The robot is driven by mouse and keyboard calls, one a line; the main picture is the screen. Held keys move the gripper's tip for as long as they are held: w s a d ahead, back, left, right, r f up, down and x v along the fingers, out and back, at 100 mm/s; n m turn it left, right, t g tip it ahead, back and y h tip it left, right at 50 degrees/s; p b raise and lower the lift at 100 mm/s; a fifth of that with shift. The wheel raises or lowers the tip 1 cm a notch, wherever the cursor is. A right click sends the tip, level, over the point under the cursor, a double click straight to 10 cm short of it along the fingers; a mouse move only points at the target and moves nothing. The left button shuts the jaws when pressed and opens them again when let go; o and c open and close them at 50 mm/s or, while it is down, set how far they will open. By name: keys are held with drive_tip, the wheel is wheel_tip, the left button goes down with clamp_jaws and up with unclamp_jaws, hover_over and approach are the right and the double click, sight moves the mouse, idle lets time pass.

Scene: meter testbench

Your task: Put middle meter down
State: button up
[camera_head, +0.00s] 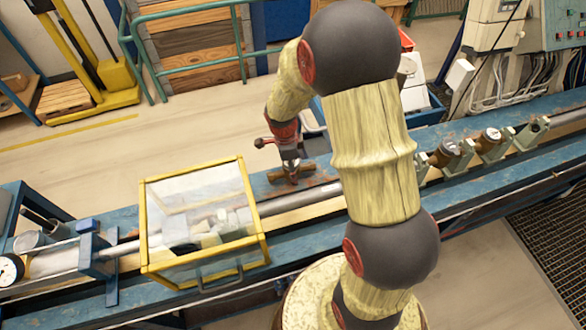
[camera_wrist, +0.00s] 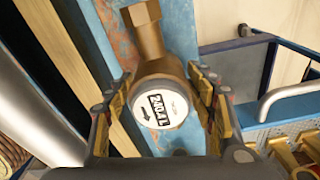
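The meter (camera_wrist: 160,100) is a brass body with a white round dial bearing dark print and an arrow. I cannot tell whether the meter touches the surface. Two other brass meters, a left one (camera_head: 443,153) and a right one (camera_head: 489,140), sit in the bench line at right.
A yellow-framed clear box (camera_head: 205,215) stands over the bench left of my gripper. A silver pipe (camera_head: 305,196) runs along the bench in front of it. A blue cart or bin (camera_head: 428,112) stands behind the bench. A pressure gauge (camera_head: 10,270) is at far left.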

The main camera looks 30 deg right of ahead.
drive_tip(key=shift+o, duration=0.6)
drive_tip(key=shift+r, duration=0.1)
drive_tip(key=shift+r, duration=0.25)
drive_tip(key=r, duration=0.3)
drive_tip(key=a+r+p, duration=0.1)
drive_tip(key=r, duration=0.3)
drive_tip(key=r+p, duration=0.1)
drive_tip(key=r, duration=0.3)
drive_tip(key=shift+w+a+r, duration=0.15)
drive_tip(key=shift+w+r, duration=0.1)
drive_tip(key=shift+w, duration=0.05)
drive_tip(key=s+a+r+n+t, duration=0.3)
drive_tip(key=s+a+r+n, duration=0.1)
drive_tip(key=s+r+n, duration=0.5)
drive_tip(key=s+a+r+n+t+y, duration=0.1)
drive_tip(key=s+a+r+n+t, duration=0.2)
drive_tip(key=s+r+n, duration=0.7)
drive_tip(key=a+r+n, duration=0.1)
drive_tip(key=n, duration=0.2)
drive_tip(key=shift+a+n, duration=0.2)
drive_tip(key=shift+n, duration=0.1)
